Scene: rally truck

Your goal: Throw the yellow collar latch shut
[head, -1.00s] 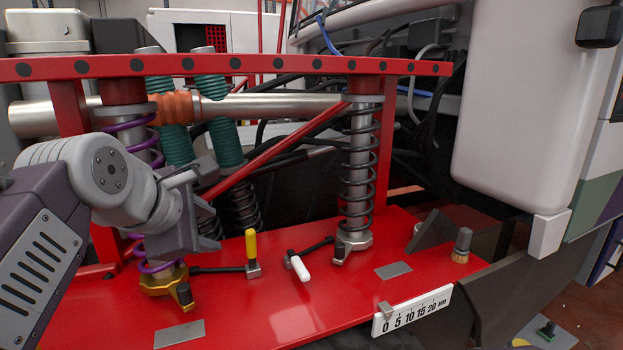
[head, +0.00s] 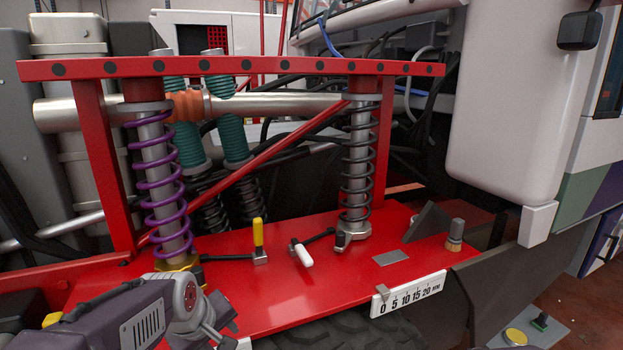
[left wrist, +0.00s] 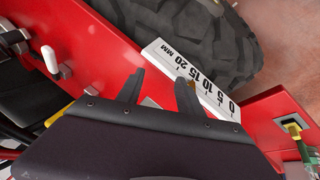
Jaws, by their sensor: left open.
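The yellow-handled latch (head: 258,234) stands with its handle upright on the red deck. Its dark rod runs left to the yellow collar (head: 178,263) at the foot of the purple spring (head: 155,185). My left arm partly hides the collar. A white-handled latch (head: 302,254) lies tilted toward the front, its rod running to the black spring's foot. My left gripper (left wrist: 163,82) is open and empty in the left wrist view, apart from both latches. A yellow piece (left wrist: 60,113) shows partly behind the gripper body. My right gripper is out of view.
A white millimetre scale (head: 408,292) is on the deck's front edge; it also shows beyond my fingers in the left wrist view (left wrist: 205,82). The black spring (head: 357,160) and red top rail (head: 240,65) bound the space behind. The front middle deck is clear.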

